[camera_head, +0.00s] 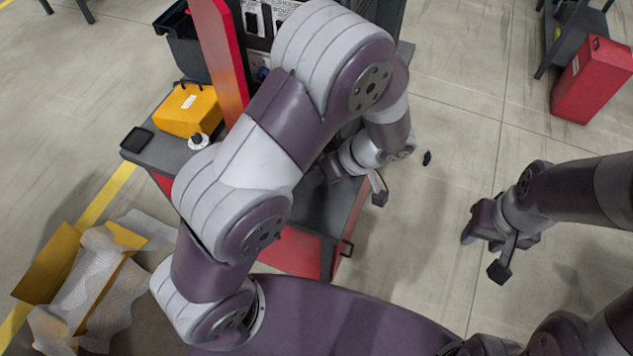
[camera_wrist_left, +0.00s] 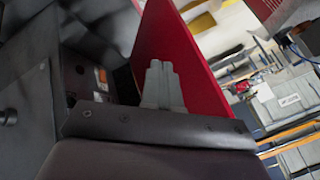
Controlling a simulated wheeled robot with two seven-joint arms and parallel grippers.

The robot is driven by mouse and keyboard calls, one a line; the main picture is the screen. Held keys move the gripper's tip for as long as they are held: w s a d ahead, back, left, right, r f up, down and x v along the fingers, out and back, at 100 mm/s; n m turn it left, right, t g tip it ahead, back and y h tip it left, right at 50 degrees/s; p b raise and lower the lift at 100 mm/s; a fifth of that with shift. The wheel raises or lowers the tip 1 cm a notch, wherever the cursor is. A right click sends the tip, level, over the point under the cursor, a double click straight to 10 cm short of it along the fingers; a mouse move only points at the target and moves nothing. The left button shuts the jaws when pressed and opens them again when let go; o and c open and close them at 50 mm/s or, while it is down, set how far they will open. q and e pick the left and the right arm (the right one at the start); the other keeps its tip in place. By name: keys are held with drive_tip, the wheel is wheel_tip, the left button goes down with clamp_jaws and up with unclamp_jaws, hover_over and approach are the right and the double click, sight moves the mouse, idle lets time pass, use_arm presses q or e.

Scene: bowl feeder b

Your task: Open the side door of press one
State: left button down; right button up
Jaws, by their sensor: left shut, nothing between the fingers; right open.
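The press in the head view is a dark machine with white labels (camera_head: 277,12), largely hidden behind my left arm. A tall red panel (camera_head: 222,60) stands at its left side. In the left wrist view a red panel (camera_wrist_left: 178,48) rises right behind my left fingers. I cannot tell whether it is the side door or whether the fingers touch it. My left gripper (camera_wrist_left: 162,88) is shut and empty; in the head view it is at the machine's right side (camera_head: 328,168), partly hidden. My right gripper (camera_head: 472,226) is open and empty over bare floor at the right.
A yellow box (camera_head: 188,110) sits on the grey bench top (camera_head: 150,145) at the left. An open carton with bubble wrap (camera_head: 85,275) lies on the floor at lower left. A red bin (camera_head: 592,80) stands at upper right. The floor right of the machine is mostly clear.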

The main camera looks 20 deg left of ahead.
use_arm(q)
drive_tip(key=s+a+f, duration=0.3)
drive_tip(key=a+f, duration=0.2)
drive_tip(key=a, duration=0.1)
drive_tip(key=shift+a, duration=0.35)
use_arm(e)
drive_tip(key=shift+w+a+f, duration=0.1)
drive_tip(key=shift+w+f, duration=0.05)
drive_tip(key=shift+f, duration=0.6)
use_arm(q)
drive_tip(key=shift+s+d, duration=0.1)
